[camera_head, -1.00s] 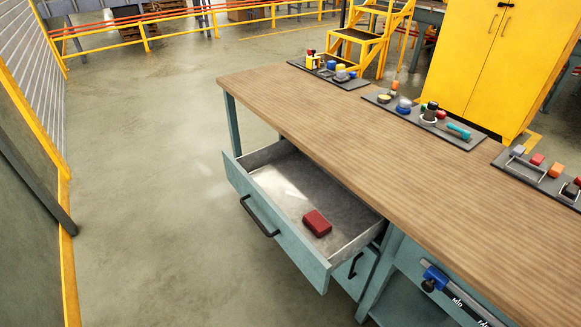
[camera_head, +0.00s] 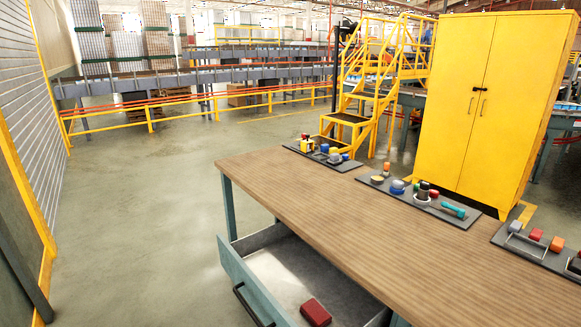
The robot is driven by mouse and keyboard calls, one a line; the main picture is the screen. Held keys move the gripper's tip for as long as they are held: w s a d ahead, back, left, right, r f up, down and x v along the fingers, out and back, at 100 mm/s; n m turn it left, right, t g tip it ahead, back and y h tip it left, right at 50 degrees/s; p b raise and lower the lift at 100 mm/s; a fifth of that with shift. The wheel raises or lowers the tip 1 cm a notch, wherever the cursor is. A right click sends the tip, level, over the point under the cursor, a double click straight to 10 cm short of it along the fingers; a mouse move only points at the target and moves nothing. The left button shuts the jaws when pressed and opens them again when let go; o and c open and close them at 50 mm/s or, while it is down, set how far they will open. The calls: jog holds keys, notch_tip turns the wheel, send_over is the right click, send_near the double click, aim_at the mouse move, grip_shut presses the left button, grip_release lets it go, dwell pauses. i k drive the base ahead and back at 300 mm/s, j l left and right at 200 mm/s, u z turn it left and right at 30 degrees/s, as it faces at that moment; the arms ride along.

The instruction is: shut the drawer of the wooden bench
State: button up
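The wooden bench (camera_head: 330,222) stands at the lower right, with a brown top and blue-green legs. Its drawer (camera_head: 240,278) is pulled out toward the left, and its near lower part is cut off by the bottom of the picture. The drawer has a blue-green front with a black bar handle (camera_head: 246,305) and a grey inside. A red block (camera_head: 315,312) lies on the drawer floor. My gripper is not in view.
Grey mats with small coloured objects (camera_head: 322,156) lie along the bench's far edge. A yellow cabinet (camera_head: 490,110) and yellow steps (camera_head: 365,110) stand behind. A yellow railing (camera_head: 180,112) crosses the back. The floor (camera_head: 140,210) left of the bench is clear.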

aim_at(277, 271)
jog(key=i+j, duration=0.25)
jog(key=i, duration=0.2)
jog(key=i+j, duration=0.25)
jog(key=i, duration=0.2)
jog(key=u, duration=0.05)
